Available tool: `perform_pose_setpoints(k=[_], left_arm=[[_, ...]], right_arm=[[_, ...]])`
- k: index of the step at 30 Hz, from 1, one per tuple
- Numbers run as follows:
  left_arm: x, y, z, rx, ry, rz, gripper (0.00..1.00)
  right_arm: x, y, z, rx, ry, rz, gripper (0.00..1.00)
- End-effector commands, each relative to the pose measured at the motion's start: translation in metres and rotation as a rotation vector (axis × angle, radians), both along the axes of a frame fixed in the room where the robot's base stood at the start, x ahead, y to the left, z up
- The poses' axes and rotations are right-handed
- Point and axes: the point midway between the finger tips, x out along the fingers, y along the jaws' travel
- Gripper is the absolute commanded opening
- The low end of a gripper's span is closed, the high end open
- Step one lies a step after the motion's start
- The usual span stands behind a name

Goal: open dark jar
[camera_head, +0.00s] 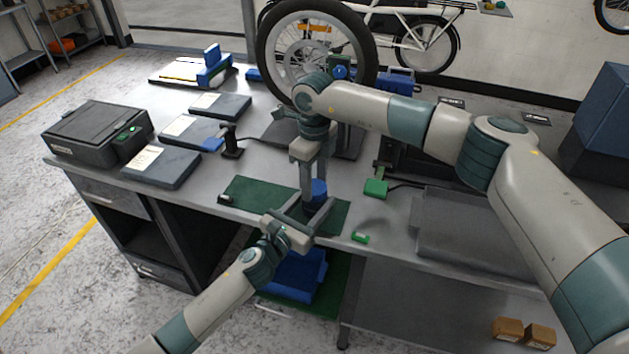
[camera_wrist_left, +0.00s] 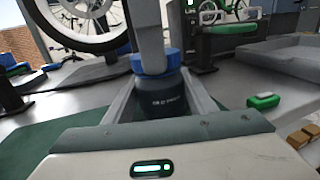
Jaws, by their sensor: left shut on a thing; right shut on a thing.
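The dark jar (camera_wrist_left: 160,100) stands upright on the green mat (camera_head: 248,192) at the table's front edge. Its blue lid (camera_head: 319,187) sits on top and also shows in the left wrist view (camera_wrist_left: 155,64). My left gripper (camera_head: 312,212) comes in low from the front, with its two fingers on either side of the jar's dark body, shut on it. My right gripper (camera_head: 316,178) points down from above and is shut on the blue lid. Its fingers hide part of the lid in both views. In the head view the jar's body is mostly hidden by my grippers.
A bicycle wheel (camera_head: 268,60) stands behind my right arm. Left on the table are a black machine (camera_head: 95,130) and several dark flat cases (camera_head: 160,167). A small green block (camera_head: 360,238) lies right of the mat, near a grey tray (camera_head: 465,235).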

Motion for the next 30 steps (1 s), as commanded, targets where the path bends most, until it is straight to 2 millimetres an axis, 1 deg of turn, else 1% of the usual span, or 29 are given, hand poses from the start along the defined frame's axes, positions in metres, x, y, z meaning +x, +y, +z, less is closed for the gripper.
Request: perform_pose_setpoints(k=[3,30], left_arm=[[-0.0002,0.0004,-0.0013,0.0,0.002,0.001,0.0],[-0.0004,0.0003,-0.0012,0.001,0.002,0.0,0.0]], right_arm=[[0.001,-0.0009,0.0008,-0.002,-0.003,0.174,0.2],[0.0006,-0.0011,0.0014,-0.001,0.001,1.527,0.2]])
